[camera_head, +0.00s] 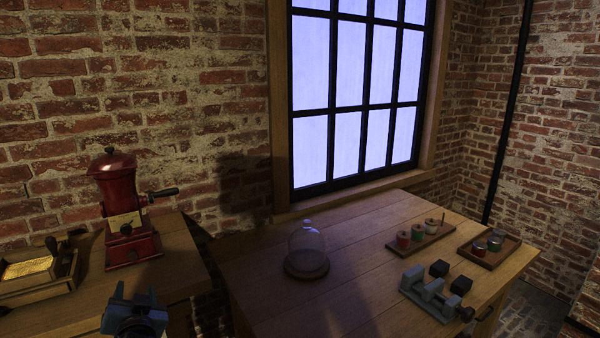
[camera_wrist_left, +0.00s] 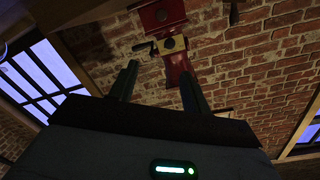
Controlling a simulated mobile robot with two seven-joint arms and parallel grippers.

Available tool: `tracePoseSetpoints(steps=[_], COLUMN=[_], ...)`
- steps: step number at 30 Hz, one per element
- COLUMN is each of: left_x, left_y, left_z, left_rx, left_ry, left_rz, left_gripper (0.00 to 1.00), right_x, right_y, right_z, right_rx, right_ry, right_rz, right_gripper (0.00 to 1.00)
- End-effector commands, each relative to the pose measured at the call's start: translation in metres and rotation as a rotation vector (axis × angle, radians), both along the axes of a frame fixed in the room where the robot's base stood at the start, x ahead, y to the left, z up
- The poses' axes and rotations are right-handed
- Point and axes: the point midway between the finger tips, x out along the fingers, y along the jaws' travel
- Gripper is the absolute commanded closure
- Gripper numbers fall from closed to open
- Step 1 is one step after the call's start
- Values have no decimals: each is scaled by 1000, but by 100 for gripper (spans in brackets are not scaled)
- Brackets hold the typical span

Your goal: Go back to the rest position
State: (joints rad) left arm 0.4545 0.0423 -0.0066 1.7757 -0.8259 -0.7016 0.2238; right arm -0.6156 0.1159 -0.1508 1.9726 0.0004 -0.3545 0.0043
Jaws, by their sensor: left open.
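My left gripper (camera_head: 135,294) is at the bottom left of the head view, in front of the left wooden table. In the left wrist view its two dark fingers (camera_wrist_left: 159,68) stand apart with nothing between them. The gripper is open and empty, touching nothing that I can see. A red grinder (camera_head: 125,210) with a side crank stands on the left table beyond the gripper. It also shows, tilted, past the fingers in the left wrist view (camera_wrist_left: 173,60). My right gripper is not in view.
The right table (camera_head: 340,285) holds a glass dome (camera_head: 307,248) on a round base, a tray with spools (camera_head: 447,231), a tray with small jars (camera_head: 510,249), two dark blocks (camera_head: 439,268) and a blue-grey vise (camera_head: 430,296). A tray (camera_head: 22,290) lies far left. A gap separates the tables.

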Motion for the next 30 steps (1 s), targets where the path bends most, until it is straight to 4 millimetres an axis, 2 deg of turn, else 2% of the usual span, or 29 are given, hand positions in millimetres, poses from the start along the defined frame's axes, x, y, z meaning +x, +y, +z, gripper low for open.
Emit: tracePoseSetpoints(steps=[1, 5, 10, 14, 18, 20, 21, 24, 27, 30], left_x=[-7, -28, -72, -127, -197, -229, -251, -303, -346, -376], left_y=[-4, -18, -41, -64, -90, -100, -107, -124, -136, -144], left_z=[-18, -62, -131, -190, -243, -261, -272, -292, -303, -309], left_rx=[-8, -42, -111, -196, -307, -358, -394, -481, -558, -612], left_ry=[28, 94, 202, 304, 410, 451, 479, 539, 583, 613], left_rz=[-20, -82, -177, -259, -335, -362, -376, -404, -418, -423], left_gripper=[52, 52, 52, 52, 52, 52, 52, 52, 52, 52], right_x=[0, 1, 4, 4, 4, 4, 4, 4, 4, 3], right_y=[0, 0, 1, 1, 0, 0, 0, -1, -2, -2], right_z=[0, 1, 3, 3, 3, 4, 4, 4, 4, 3], right_rx=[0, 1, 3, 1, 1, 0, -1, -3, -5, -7], right_ry=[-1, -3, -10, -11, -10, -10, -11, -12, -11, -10], right_rz=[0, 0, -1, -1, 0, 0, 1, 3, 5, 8], right_gripper=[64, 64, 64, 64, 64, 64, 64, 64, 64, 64])
